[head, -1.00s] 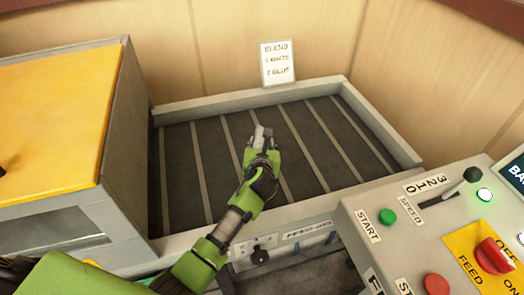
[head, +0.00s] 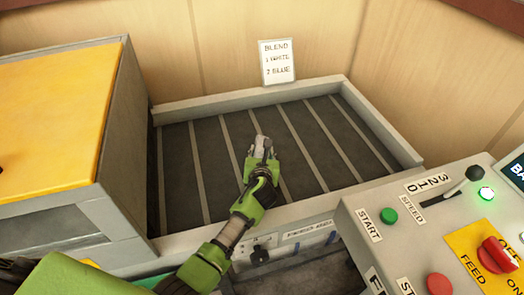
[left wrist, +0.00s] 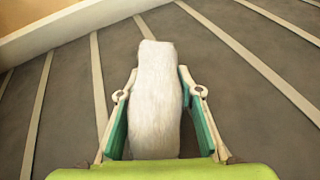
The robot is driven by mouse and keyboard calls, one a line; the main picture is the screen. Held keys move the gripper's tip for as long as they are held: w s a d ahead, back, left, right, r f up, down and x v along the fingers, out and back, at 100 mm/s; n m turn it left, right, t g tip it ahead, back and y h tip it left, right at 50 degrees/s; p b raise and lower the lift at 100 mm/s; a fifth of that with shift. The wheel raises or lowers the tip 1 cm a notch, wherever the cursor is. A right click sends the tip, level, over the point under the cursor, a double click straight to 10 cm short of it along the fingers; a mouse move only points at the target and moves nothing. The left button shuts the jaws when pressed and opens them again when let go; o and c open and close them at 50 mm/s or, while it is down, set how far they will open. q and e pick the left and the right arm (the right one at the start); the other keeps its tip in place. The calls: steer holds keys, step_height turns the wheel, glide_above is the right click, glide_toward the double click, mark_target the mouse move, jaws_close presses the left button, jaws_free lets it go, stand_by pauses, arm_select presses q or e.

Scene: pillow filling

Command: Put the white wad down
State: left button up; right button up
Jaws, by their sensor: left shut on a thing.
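The white wad (left wrist: 155,95) is long, pale and fuzzy in the left wrist view. It sits between the two fingers of my left gripper (left wrist: 158,118), which is shut on it. In the head view my left gripper (head: 260,150) is over the middle of the dark slatted bed (head: 320,135), and only a small pale part of the wad shows at its fingertips. I cannot tell whether the wad touches the bed. My right gripper is not in view.
A low grey rim (head: 250,97) surrounds the bed. A sign (head: 277,63) reading "BLEND 1 WHITE 2 BLUE" stands behind it. A yellow-topped box (head: 55,120) is at left. A control panel (head: 430,220) with buttons and a lever is at right. The slats around my gripper are bare.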

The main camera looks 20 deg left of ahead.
arm_select(q)
steer(key=o, duration=1.3)
steer(key=shift+d+r, duration=0.1)
steer(key=shift+r, duration=0.5)
steer(key=p+v, duration=0.1)
steer(key=v, duration=1.1)
steer(key=shift+s, duration=0.1)
